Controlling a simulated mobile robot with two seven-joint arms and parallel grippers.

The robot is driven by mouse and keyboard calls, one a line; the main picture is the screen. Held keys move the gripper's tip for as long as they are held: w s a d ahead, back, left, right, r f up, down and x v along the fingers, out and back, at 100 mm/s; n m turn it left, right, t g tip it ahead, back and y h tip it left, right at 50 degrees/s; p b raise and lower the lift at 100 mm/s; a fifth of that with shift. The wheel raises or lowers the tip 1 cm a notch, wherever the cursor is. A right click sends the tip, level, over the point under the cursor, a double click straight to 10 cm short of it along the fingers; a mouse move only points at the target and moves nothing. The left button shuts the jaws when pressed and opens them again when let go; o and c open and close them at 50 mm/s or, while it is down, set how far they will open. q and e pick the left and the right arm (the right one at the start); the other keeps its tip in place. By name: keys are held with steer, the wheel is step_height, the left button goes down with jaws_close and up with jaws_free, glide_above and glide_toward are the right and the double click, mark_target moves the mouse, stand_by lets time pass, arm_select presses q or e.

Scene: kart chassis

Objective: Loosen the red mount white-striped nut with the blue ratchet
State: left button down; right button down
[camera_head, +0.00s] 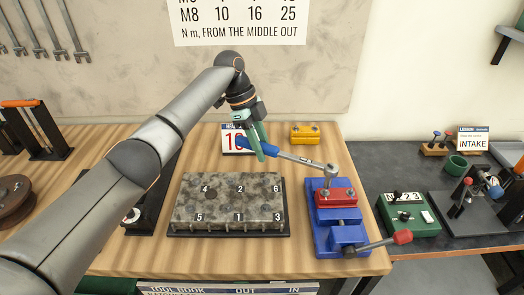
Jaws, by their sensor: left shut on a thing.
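My left gripper (258,143) comes in from the upper left and is shut on the blue handle of the ratchet (295,156). The ratchet's steel shaft runs right and slightly down to its head, with a socket pointing down over the left part of the red mount (337,200). The socket appears to be at the left nut, but I cannot tell whether it is seated. Another nut (351,192) shows on the mount's right side. The white stripe is too small to make out. The mount sits in a blue vise (347,236). My right gripper is out of view.
A stone-patterned block with numbered positions (228,203) lies left of the vise. A yellow block (305,134) and a number card (232,140) stand behind. The vise handle (402,237) sticks out right. A green box (408,215) stands on the dark bench.

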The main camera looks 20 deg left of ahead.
arm_select(q)
steer(key=shift+r, duration=0.65)
